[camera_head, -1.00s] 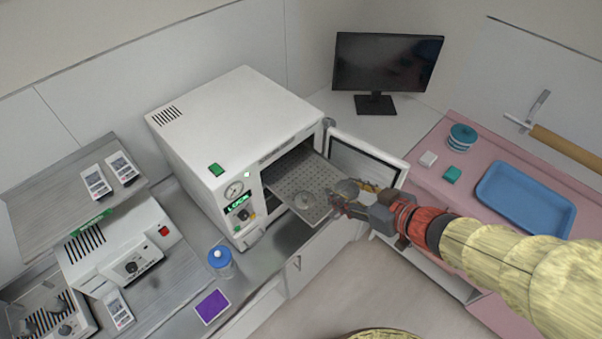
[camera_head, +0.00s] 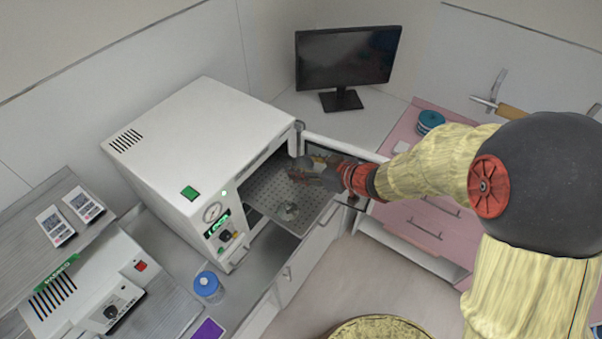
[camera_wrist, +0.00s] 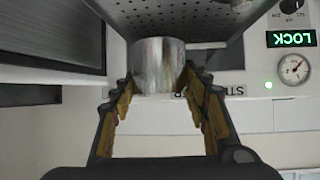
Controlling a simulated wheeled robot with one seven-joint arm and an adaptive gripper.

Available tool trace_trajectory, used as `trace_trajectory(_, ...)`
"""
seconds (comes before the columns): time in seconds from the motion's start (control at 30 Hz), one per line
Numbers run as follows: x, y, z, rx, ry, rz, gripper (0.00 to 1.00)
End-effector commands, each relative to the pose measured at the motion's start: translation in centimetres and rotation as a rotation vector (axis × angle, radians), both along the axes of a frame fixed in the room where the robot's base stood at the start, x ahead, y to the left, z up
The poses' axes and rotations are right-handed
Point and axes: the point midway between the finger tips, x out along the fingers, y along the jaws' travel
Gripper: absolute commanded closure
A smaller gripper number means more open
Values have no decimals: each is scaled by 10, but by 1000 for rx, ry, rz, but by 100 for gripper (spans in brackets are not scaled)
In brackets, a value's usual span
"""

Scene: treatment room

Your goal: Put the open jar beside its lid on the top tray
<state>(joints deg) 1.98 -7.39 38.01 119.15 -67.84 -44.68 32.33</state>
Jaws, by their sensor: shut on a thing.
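My gripper (camera_head: 318,177) is shut on the metal jar (camera_head: 300,166), over the right back part of the pulled-out perforated top tray (camera_head: 262,194). In the wrist view, the silvery jar (camera_wrist: 159,66) stands between the fingertips of my gripper (camera_wrist: 160,88), with the perforated tray (camera_wrist: 165,18) along the top. The round metal lid (camera_head: 289,211) lies near the tray's front edge, apart from the jar. I cannot tell whether the jar touches the tray, and its mouth is not clear.
The white sterilizer (camera_head: 205,140) stands left of the tray. Its open door (camera_head: 340,152) is close behind and right of my gripper. A blue-lidded container (camera_head: 208,287) is on the counter. The tray is bare around the lid.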

Motion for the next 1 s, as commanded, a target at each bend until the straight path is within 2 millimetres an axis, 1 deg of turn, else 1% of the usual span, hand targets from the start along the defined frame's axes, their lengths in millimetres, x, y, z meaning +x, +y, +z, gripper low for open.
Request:
trace_trajectory(0.03, 6, 1, -7, 1, 0, 1, 84)
trace_trajectory(0.1, 11, 2, -12, 0, -1, 1, 84)
trace_trajectory(0.27, 16, 3, -18, 1, -2, 0, 84)
trace_trajectory(0.37, 22, 4, -26, 1, -2, 0, 84)
trace_trajectory(0.5, 22, 3, -48, 1, 1, -1, 84)
trace_trajectory(0.6, 22, 3, -56, 0, -1, 0, 84)
trace_trajectory(0.83, 22, 3, -55, 0, -3, 1, 84)
trace_trajectory(0.97, 22, 3, -59, 1, -2, 0, 84)
trace_trajectory(1.0, 22, 3, -59, 0, -1, 0, 53)
